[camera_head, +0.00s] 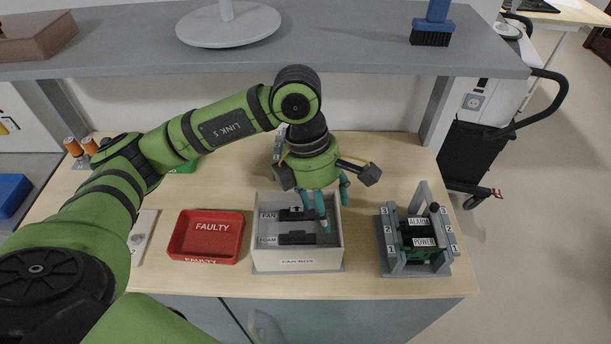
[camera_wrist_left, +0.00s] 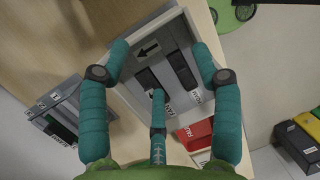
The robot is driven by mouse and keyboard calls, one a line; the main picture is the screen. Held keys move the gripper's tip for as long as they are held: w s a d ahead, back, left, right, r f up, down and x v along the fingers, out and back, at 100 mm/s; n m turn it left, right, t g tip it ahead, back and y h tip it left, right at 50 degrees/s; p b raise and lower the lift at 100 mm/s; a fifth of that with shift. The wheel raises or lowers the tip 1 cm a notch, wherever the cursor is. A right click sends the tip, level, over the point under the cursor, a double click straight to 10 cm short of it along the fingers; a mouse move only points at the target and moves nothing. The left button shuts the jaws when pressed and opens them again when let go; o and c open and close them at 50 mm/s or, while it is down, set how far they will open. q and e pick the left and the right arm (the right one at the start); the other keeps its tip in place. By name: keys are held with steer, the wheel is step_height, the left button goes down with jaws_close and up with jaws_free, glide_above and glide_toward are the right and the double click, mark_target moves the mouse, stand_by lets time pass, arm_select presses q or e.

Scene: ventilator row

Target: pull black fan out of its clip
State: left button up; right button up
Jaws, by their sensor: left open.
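The black fan (camera_head: 291,214) is a dark block beside the FAN label in the back half of a white box (camera_head: 297,265) marked FAN BOX. It shows in the left wrist view as the left-hand dark block (camera_wrist_left: 147,80). A second dark block (camera_head: 297,238) lies in front of it, beside its own label. My left gripper (camera_head: 324,205) is open, with its teal fingers spread over the right part of the box. In the left wrist view the fingers (camera_wrist_left: 160,65) surround the fan area with nothing held. The clip cannot be made out. My right gripper is out of view.
A red FAULTY tray (camera_head: 206,237) stands left of the box. A grey rack (camera_head: 414,262) with ALARM and POWER modules stands right of it. A grey shelf (camera_head: 350,50) crosses above the table's back. Bare table separates box and rack.

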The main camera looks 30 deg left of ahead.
mark_target(297, 220)
arm_select(q)
steer(key=a+y, duration=0.1)
steer(key=a, duration=0.1)
steer(key=w+a+y, duration=0.1)
steer(key=a, duration=0.1)
steer(key=w+a+y, duration=0.1)
steer(key=a, duration=0.1)
steer(key=shift+a+r+n+t, duration=0.1)
steer(key=shift+n+t, duration=0.2)
steer(key=shift+s+f, duration=0.1)
steer(key=shift+f, duration=0.25)
step_height(297, 220, down, 5)
steer(key=shift+f+p, duration=0.2)
steer(key=shift+p, duration=0.85)
steer(key=shift+f, duration=0.35)
steer(key=c, duration=1.3)
steer(key=o, duration=0.6)
steer(key=shift+c, duration=0.2)
steer(key=c, duration=0.5)
